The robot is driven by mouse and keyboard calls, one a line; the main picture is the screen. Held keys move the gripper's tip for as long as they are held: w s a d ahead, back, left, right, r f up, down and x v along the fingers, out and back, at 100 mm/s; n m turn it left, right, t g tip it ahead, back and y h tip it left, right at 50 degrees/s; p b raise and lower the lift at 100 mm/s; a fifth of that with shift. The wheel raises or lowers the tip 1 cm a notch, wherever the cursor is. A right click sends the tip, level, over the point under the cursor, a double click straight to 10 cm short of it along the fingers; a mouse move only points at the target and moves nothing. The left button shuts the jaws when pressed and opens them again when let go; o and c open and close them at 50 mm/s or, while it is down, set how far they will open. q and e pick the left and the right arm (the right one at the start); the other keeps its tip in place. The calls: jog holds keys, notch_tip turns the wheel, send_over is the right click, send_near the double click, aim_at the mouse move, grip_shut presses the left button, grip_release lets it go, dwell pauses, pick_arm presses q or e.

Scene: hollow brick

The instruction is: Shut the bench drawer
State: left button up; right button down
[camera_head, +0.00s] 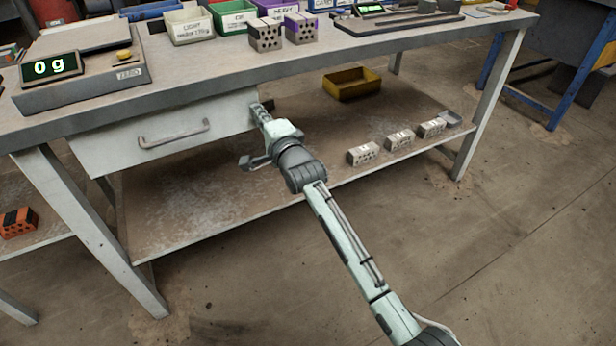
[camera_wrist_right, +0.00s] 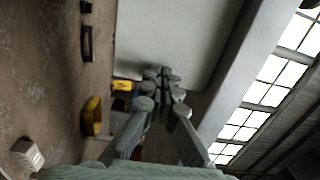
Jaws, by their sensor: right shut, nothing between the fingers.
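The bench drawer (camera_head: 110,146) is a pale grey box front under the left part of the bench top, with a grey bar handle (camera_head: 175,134). I cannot tell how far it stands out. My right gripper (camera_head: 262,110) is at the drawer front's right end, right of the handle; whether it touches is unclear. In the right wrist view its fingers (camera_wrist_right: 165,78) are closed together with nothing between them. A pale panel (camera_wrist_right: 170,30), apparently the drawer, lies just beyond the fingertips. My left gripper is not in view.
The bench top (camera_head: 330,50) carries a scale (camera_head: 80,85), bins and hollow bricks. The lower shelf (camera_head: 200,215) holds a yellow bin (camera_head: 352,84) and 3 pale bricks (camera_head: 398,141) to the right. A bench leg (camera_head: 95,235) stands at left. Open floor lies in front.

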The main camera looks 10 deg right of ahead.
jog(key=shift+w+r, duration=0.1)
jog(key=shift+r, duration=0.2)
jog(key=v, duration=1.2)
jog(key=s+d+f+n+g+h, duration=0.2)
jog(key=s+d+f+n+g, duration=0.3)
jog(key=f, duration=0.5)
jog(key=s+d+f+n+g+h, duration=0.25)
jog(key=s+d+f, duration=0.35)
jog(key=f, duration=0.5)
jog(key=s+d+f+n+g+h, duration=0.1)
jog(key=s+d+f+n+g, duration=0.2)
jog(key=s, duration=0.7)
jog(key=s+d+f+n+g+h, duration=0.1)
jog(key=s+d+f+n+g, duration=0.2)
jog(key=s+d+f+n, duration=0.2)
jog(key=s+d+f, duration=0.2)
jog(key=s+d, duration=0.1)
jog(key=s, duration=0.1)
jog(key=shift+s+d, duration=0.25)
jog(key=shift+s, duration=0.15)
jog(key=shift+n+g+h, duration=0.25)
